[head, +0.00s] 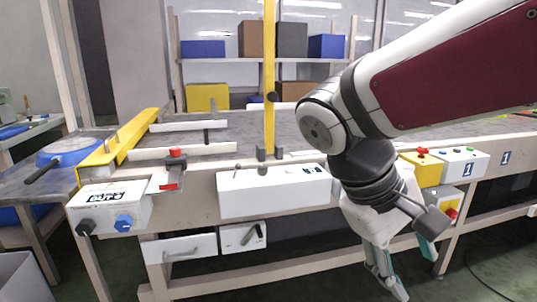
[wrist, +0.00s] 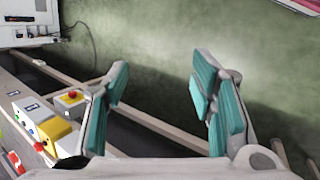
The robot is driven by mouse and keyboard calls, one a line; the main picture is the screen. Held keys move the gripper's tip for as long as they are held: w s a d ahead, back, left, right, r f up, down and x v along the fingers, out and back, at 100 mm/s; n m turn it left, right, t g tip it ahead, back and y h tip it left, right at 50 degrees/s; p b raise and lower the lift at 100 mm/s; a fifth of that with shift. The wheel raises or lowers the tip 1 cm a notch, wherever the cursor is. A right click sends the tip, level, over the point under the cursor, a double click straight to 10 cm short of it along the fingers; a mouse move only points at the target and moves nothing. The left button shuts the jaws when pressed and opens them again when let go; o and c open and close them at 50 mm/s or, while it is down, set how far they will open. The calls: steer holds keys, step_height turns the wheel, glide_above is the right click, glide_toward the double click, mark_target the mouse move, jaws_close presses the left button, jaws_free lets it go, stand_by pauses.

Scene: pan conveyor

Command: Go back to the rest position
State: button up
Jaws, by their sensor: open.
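My gripper (head: 385,277) hangs low in front of the conveyor table at the right of the head view, pointing down, with my arm reaching in from the upper right. In the wrist view my gripper (wrist: 160,95) has its two teal-padded fingers wide apart with nothing between them. Green floor shows behind and between the fingers. The pan conveyor (head: 290,130) is a long grey-topped table behind my gripper. A blue pan (head: 68,150) with a dark handle lies on its left end.
A yellow bar (head: 125,138) and a yellow post (head: 269,75) stand on the table. White control boxes (head: 272,192) line its front. A yellow button box (head: 424,168) is close right of my arm. Shelves with boxes (head: 203,48) stand behind. Floor in front looks clear.

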steer(key=s+f+m+y, duration=0.2)
steer(key=s+y, duration=0.1)
steer(key=s, duration=0.5)
steer(key=s+f+m+y, duration=0.2)
steer(key=s+f+y, duration=0.1)
steer(key=s, duration=0.6)
steer(key=shift+s+a+m+b, duration=0.15)
steer(key=shift+a+m+b, duration=0.15)
steer(key=shift+a, duration=0.15)
steer(key=shift+c, duration=0.2)
